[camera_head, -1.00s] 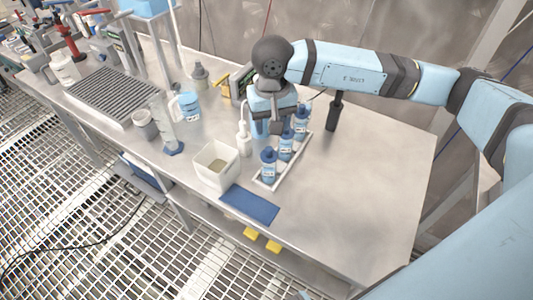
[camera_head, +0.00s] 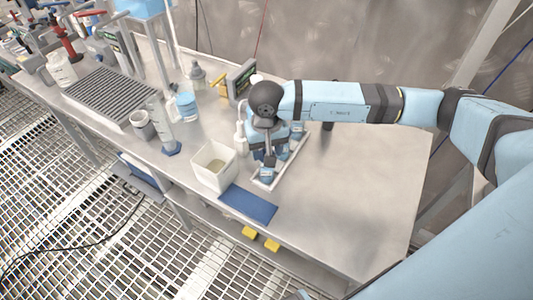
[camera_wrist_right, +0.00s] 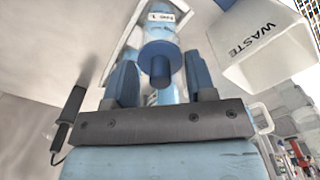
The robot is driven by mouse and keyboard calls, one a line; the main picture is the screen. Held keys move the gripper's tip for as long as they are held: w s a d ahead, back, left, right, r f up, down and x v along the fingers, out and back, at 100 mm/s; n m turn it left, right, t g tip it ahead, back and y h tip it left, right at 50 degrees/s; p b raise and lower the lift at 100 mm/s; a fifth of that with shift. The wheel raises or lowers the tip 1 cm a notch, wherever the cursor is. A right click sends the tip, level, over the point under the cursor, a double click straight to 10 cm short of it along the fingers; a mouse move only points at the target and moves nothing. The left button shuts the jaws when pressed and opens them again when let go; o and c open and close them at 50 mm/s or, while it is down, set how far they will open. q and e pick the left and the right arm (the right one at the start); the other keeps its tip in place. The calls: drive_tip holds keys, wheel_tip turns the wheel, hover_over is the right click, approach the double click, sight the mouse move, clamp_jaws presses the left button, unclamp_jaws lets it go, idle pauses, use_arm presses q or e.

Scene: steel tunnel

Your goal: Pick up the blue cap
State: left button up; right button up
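A white rack (camera_head: 288,163) on the steel bench holds small bottles with blue caps. The front bottle (camera_head: 268,172) shows partly below my right gripper (camera_head: 264,158); a back bottle (camera_head: 298,130) shows beside it, and the gripper hides the middle of the rack. In the right wrist view, a blue cap (camera_wrist_right: 160,54) with a small knob lies between and just beyond my two blue fingers (camera_wrist_right: 159,84). The fingers are apart, with gaps at both sides of the cap. My left gripper is not in view.
A white box marked WASTE (camera_head: 208,180) stands left of the rack, also seen in the right wrist view (camera_wrist_right: 240,68). A blue mat (camera_head: 248,205) lies in front. A white bottle (camera_head: 240,140) stands close behind the gripper. The bench's right side (camera_head: 360,200) is clear.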

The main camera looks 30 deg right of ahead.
clamp_jaws()
drive_tip(key=shift+r, duration=0.15)
wheel_tip(320, 180, up, 20)
drive_tip(key=shift+b, duration=0.45)
